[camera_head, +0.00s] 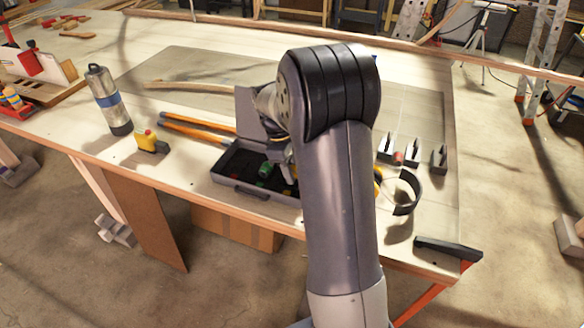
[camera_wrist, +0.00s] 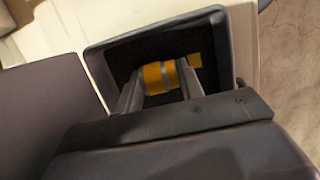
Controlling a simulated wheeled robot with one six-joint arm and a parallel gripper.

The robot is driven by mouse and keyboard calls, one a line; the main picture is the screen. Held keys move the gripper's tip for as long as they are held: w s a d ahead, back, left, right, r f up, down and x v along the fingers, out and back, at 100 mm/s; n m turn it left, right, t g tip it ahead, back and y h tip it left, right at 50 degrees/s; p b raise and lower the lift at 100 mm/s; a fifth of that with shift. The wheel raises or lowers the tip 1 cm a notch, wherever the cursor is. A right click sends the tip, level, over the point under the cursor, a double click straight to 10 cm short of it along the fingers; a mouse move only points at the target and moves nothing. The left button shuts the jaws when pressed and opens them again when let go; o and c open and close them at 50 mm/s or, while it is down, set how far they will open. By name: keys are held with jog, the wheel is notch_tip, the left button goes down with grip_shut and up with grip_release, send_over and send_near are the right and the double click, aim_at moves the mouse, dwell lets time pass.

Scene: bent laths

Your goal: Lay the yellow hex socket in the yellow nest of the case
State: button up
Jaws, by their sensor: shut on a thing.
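The yellow hex socket (camera_wrist: 158,78), a short cylinder with a silver band, is held between the two fingers of my gripper (camera_wrist: 160,82) in the wrist view. It lies crosswise, with a finger at each end. The dark open case (camera_wrist: 224,42) is beneath and around it. A yellow patch (camera_wrist: 195,60), seemingly the yellow nest, shows just right of the socket; I cannot tell the gap in height. In the head view the case (camera_head: 240,187) stands near the table's front edge with its lid up, a green piece (camera_head: 265,169) inside. My arm hides most of the gripper there.
Orange bars (camera_head: 200,127) and a yellow-black tool (camera_head: 150,142) lie left of the case, with a metal bottle (camera_head: 107,98) farther left. Black clamp-like blocks (camera_head: 439,158) and a dark ring (camera_head: 408,192) are to the right. The raised lid (camera_head: 247,112) stands at the case's back.

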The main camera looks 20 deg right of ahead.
jog(key=shift+f+b, duration=0.3)
jog(key=shift+f, duration=0.4)
dwell(0.3)
dwell(0.3)
jog(key=o, duration=1.1)
jog(key=shift+r+p, duration=3.15)
jog(key=shift+r, duration=0.4)
jog(key=shift+f, duration=0.15)
notch_tip(320, 180, down, 7)
jog(key=b, duration=0.6)
jog(key=shift+r, duration=0.2)
